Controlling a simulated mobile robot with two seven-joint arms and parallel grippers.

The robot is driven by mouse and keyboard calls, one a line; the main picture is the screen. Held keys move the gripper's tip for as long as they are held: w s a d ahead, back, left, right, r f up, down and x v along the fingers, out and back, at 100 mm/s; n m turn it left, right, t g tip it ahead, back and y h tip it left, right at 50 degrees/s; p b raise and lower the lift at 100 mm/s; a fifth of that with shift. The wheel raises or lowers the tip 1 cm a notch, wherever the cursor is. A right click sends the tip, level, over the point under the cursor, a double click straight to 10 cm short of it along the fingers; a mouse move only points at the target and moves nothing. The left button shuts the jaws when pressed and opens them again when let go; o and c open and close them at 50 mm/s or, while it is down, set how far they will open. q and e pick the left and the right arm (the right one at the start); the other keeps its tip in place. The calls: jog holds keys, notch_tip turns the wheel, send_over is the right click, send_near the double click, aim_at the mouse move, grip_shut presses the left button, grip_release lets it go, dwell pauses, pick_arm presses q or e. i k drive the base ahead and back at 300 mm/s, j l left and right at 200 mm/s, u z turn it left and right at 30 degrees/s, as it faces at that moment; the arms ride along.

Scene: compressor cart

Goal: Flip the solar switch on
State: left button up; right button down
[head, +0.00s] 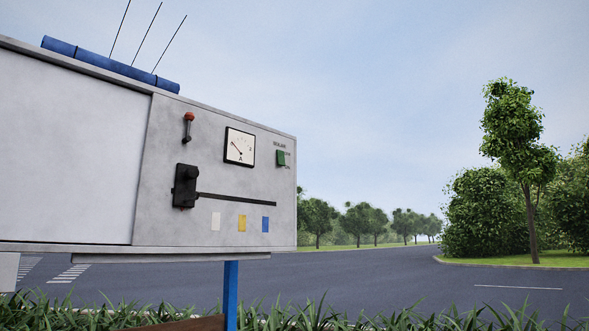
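A small green switch (281,158) sits at the right of the grey panel (165,215), under a tiny label that is too small to read with certainty; it may be the solar switch. I cannot tell which position it is in. Neither of my grippers is in view.
The panel also carries a red-knobbed lever (188,127), an ammeter (239,146), a black block (185,187) with a dark horizontal bar (238,199), and white, yellow and blue patches. A blue post (231,294) stands below. Grass (310,316) lies in front, open road (390,276) behind.

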aim_at(281, 160)
jog(key=i+l+u, duration=0.1)
jog(key=i+l, duration=0.3)
jog(key=i+l+u, duration=0.1)
jog(key=i+l, duration=0.25)
jog(key=l, duration=0.3)
